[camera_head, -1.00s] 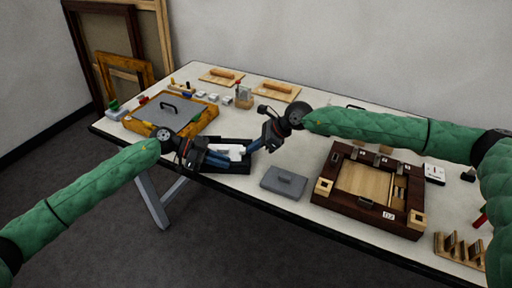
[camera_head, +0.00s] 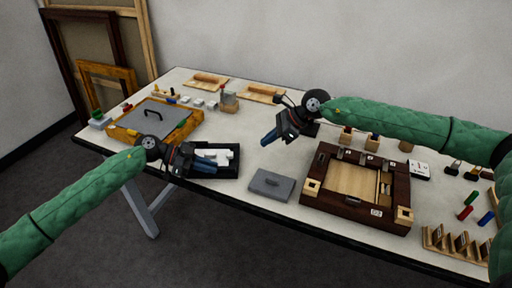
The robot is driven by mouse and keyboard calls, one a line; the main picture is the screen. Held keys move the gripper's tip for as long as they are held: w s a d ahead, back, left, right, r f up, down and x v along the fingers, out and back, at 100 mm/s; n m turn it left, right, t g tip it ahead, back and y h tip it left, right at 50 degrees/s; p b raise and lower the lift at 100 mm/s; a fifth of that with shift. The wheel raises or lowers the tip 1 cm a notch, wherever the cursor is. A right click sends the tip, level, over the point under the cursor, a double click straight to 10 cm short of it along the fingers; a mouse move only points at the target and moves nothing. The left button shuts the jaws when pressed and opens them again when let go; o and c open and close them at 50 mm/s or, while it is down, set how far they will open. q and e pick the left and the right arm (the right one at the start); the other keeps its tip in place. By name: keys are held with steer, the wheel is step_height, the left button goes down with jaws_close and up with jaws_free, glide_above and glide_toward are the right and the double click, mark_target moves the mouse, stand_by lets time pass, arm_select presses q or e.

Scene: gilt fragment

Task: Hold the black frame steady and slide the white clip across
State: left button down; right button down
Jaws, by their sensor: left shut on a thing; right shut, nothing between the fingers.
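The black frame (camera_head: 237,164), a shallow dark open box, sits at the table's front edge, left of the middle. A white piece (camera_head: 228,152), which looks like the white clip, lies inside it; its exact shape is too small to tell. My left gripper (camera_head: 212,161) is shut on the black frame at its left side, and its blue fingers cover part of the frame. My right gripper (camera_head: 266,142) is shut and empty, above the table to the right of the frame and apart from it.
An orange tray (camera_head: 119,132) with a grey handled plate stands left. Small blocks and wooden boards line the back. Bare table lies behind the grey block.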

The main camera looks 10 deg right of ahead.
steer(key=shift+v, duration=1.45)
arm_select(q)
steer(key=c, duration=1.4)
jaws_free()
steer(key=shift+o, duration=0.2)
